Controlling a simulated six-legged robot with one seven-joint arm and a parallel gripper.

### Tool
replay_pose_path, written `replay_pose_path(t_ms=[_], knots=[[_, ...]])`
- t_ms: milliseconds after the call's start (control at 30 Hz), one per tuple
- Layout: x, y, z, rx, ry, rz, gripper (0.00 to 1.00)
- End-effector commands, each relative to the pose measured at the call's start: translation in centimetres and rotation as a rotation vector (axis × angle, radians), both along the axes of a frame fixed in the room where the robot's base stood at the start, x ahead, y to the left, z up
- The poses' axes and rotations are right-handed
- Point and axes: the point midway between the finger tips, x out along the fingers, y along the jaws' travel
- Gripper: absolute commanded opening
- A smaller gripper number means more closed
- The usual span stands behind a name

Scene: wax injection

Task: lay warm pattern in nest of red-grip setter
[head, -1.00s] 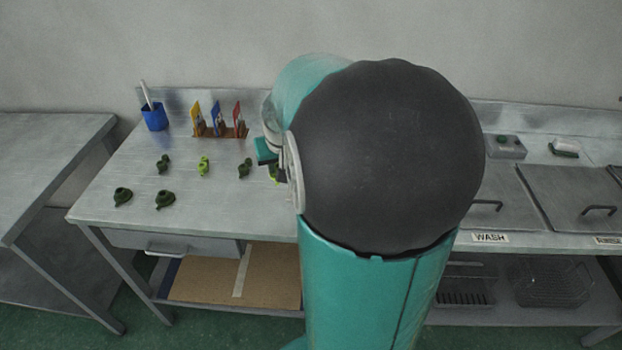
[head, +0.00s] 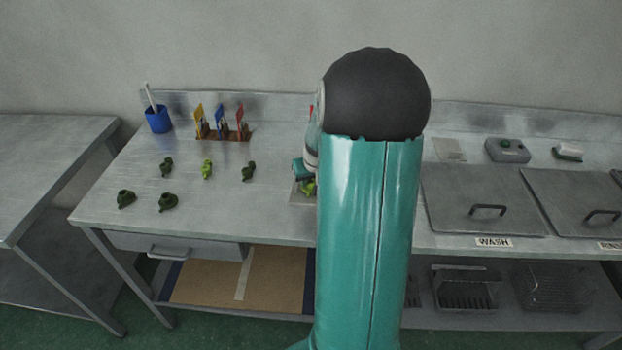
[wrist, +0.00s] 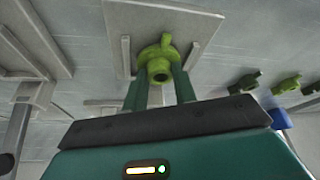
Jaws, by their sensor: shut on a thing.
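My gripper (wrist: 158,88) is shut on a yellow-green wax pattern (wrist: 160,65), which sits between its two teal fingers in the wrist view. In the head view the pattern (head: 309,187) shows just left of my arm, low over a light grey plate (head: 298,199) on the bench. The plate (wrist: 196,28) also shows behind the pattern in the wrist view, with pale upright strips beside it. I cannot tell whether the pattern touches it. No red grip can be made out on the plate; my arm hides part of that area.
Several green patterns (head: 167,202) lie on the bench to the left. A rack with yellow, blue and red tags (head: 222,132) and a blue cup (head: 158,120) stand behind them. A lidded wash tank (head: 480,205) is right of my arm.

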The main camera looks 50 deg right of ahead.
Motion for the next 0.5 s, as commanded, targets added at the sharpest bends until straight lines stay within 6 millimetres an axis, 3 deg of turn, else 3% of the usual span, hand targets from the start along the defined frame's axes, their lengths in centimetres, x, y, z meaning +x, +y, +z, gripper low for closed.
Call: replay_pose_path(t_ms=[300,333,400,500], knots=[[-0.02,0.01,-0.27,0.000,0.000,0.000,0.00],[-0.01,0.00,-0.21,0.000,0.000,0.000,0.33],[-0.02,0.00,-0.20,0.000,0.000,0.000,0.47],[-0.02,0.00,-0.20,0.000,0.000,0.000,0.49]])
